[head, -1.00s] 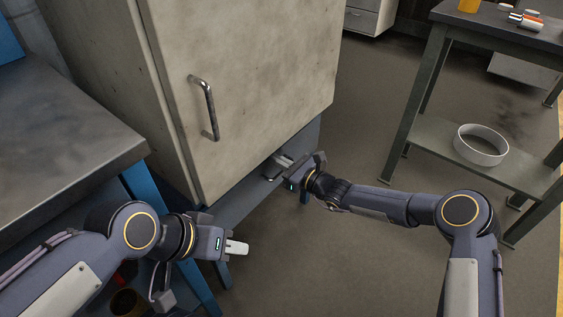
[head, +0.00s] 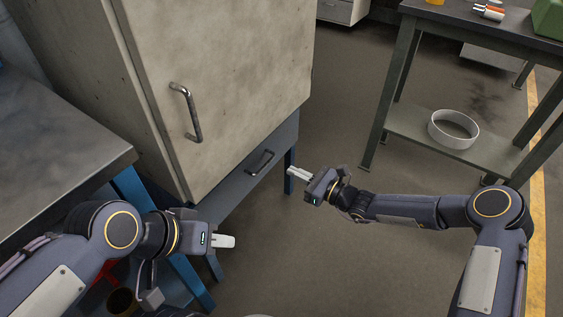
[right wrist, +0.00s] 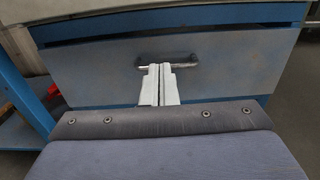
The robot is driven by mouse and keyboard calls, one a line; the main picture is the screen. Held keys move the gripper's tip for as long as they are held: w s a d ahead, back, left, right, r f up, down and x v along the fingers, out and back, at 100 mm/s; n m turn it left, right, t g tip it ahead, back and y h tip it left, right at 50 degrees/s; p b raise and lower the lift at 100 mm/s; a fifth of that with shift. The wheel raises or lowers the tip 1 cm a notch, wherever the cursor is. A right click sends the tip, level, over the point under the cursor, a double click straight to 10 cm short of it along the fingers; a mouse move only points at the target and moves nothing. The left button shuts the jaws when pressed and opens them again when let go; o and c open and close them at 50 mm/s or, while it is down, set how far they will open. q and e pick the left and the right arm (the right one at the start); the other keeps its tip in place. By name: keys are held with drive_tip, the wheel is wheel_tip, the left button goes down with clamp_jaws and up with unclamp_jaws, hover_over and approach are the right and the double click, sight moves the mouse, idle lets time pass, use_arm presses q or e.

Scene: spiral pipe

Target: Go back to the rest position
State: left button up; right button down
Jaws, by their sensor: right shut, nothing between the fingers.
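My right gripper (head: 299,173) is shut and empty, in open air to the right of the lower drawer. Its white fingers (right wrist: 159,85) lie side by side in the right wrist view, in line with the drawer handle (right wrist: 168,61). In the head view the fingers are clear of that handle (head: 260,162), with a gap between them. My left gripper (head: 224,241) is low at the left, in front of the cabinet's lower corner. Its white fingertips show from the side, so I cannot tell whether it is open or shut.
A beige cabinet (head: 225,70) with a metal door handle (head: 186,112) stands above the grey drawer (head: 235,178). A metal bench (head: 50,165) is at the left. A dark table (head: 490,30) with a white bowl (head: 453,129) on its lower shelf is at the right. Floor between is clear.

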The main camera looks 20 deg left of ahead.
drive_tip(key=s+d+r+n+g+h, duration=0.4)
drive_tip(key=s+d+r+n, duration=0.8)
drive_tip(key=d+r+n, duration=0.15)
drive_tip(key=s+d+r+n+t+h, duration=0.2)
drive_tip(key=s+d+n+t+h, duration=0.5)
drive_tip(key=s+d, duration=1.25)
wheel_tip(320, 180, up, 31)
drive_tip(key=g+h+p, duration=0.2)
drive_tip(key=g+p, duration=0.1)
drive_tip(key=p, duration=2.8)
drive_tip(key=shift+s+f, duration=0.15)
drive_tip(key=shift+s, duration=0.2)
drive_tip(key=shift+m, duration=0.25)
